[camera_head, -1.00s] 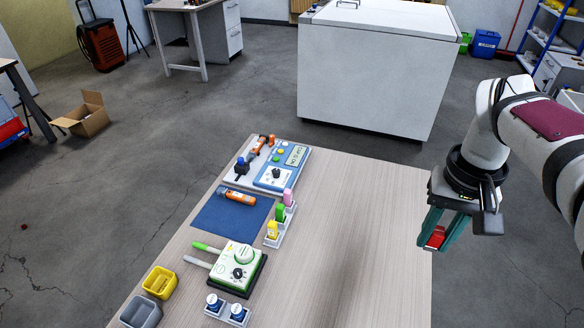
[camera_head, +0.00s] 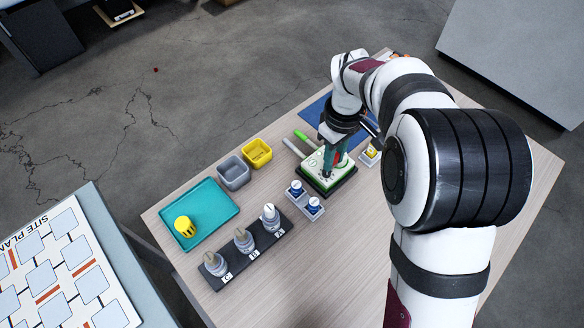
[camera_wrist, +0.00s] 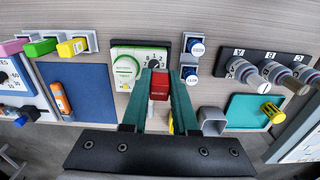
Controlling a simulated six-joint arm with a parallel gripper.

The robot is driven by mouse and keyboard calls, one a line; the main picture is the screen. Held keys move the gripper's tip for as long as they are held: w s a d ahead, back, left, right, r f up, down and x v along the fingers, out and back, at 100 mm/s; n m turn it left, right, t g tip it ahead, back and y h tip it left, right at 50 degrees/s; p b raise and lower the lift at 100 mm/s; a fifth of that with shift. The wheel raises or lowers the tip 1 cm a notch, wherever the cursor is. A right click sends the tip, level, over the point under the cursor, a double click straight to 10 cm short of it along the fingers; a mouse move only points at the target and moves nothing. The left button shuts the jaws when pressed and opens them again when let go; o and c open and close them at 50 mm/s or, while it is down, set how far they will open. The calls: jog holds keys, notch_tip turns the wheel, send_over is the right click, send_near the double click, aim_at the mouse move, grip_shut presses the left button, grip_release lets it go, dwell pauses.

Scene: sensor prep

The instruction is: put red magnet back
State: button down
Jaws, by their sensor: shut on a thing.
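My gripper (camera_wrist: 160,82) is shut on a red magnet (camera_wrist: 159,88), a small red block held between the teal fingers. In the head view my gripper (camera_head: 329,172) hangs over the green-and-white dial device (camera_head: 346,178), with the magnet mostly hidden by fingers and arm. In the wrist view the fingertips overlap the device's lower right part (camera_wrist: 124,68); I cannot tell the height between them. To the left, a white holder (camera_wrist: 92,38) carries a pink block (camera_wrist: 12,46), a green block (camera_wrist: 40,47) and a yellow block (camera_wrist: 74,47).
Two blue-capped pieces (camera_head: 315,205) stand beside the device. Grey (camera_head: 234,173) and yellow (camera_head: 257,153) bins, a teal tray (camera_head: 206,197) and a dark rack of grey knobs (camera_head: 222,283) lie leftward. A blue mat (camera_wrist: 84,92) bears an orange tool (camera_wrist: 60,98).

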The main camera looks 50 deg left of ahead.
send_over(279, 179)
jog(key=f, duration=0.7)
jog(key=shift+w+d+f, duration=0.1)
jog(key=shift+d, duration=0.1)
jog(key=shift+a+f, duration=0.2)
jog(key=shift+f, duration=1.95)
jog(key=shift+f, duration=0.1)
jog(key=c, duration=0.7)
grip_release()
